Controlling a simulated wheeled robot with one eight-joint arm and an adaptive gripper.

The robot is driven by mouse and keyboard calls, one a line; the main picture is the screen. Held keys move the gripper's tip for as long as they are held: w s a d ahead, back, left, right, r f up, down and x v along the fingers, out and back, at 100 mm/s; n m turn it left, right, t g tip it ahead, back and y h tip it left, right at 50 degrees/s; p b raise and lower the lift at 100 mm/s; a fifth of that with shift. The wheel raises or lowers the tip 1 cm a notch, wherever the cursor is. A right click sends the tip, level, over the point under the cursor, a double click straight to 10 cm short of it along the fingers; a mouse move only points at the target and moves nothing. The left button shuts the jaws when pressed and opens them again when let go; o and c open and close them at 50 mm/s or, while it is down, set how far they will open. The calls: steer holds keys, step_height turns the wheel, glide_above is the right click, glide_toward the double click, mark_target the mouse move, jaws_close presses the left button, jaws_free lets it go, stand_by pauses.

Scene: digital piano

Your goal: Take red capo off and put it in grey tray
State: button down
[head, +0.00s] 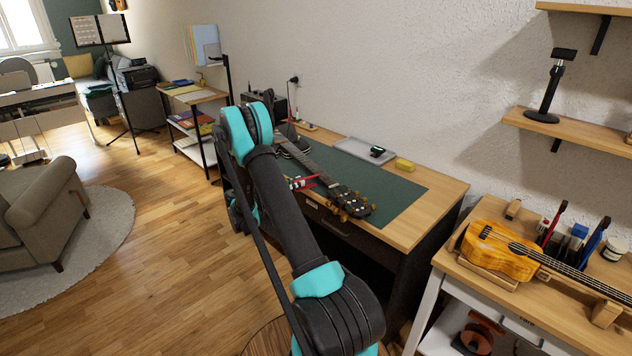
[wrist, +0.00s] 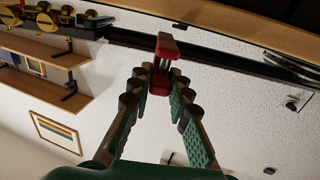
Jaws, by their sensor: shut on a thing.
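The red capo (head: 306,181) is at the neck of the dark guitar (head: 322,178), close to its headstock, on the workbench. In the wrist view the red capo (wrist: 163,52) overlaps the dark neck (wrist: 215,47); I cannot tell whether it still clamps it. My gripper (wrist: 160,84) is shut on the capo's near end. In the head view my arm hides most of the gripper, which reaches the capo from the left. The grey tray (head: 349,147) lies at the back of the bench, with a small dark device (head: 377,152) in it.
A green mat (head: 395,191) covers much of the bench. A yellow block (head: 405,165) sits right of the tray. A ukulele (head: 500,252) rests on a side table at right. A shelf with a stand (head: 549,95) is on the wall above.

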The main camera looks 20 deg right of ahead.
steer(key=a, duration=0.7)
steer(key=shift+s, duration=0.3)
stand_by(3.2)
steer(key=shift+s+a, duration=0.15)
steer(key=shift+a, duration=1.05)
steer(key=shift+s+a, duration=0.1)
steer(key=shift+a, duration=1.05)
steer(key=w+d+r+n+t+y, duration=0.2)
steer(key=w+r+n+t+y, duration=0.4)
steer(key=w+n+t, duration=0.45)
steer(key=s+a+r+n+t+y, duration=0.2)
steer(key=a+r+n+t+y, duration=0.3)
steer(key=a+r+y, duration=0.3)
steer(key=shift+n+t+y, duration=0.35)
steer(key=shift+n+y, duration=0.3)
steer(key=shift+y, duration=1.35)
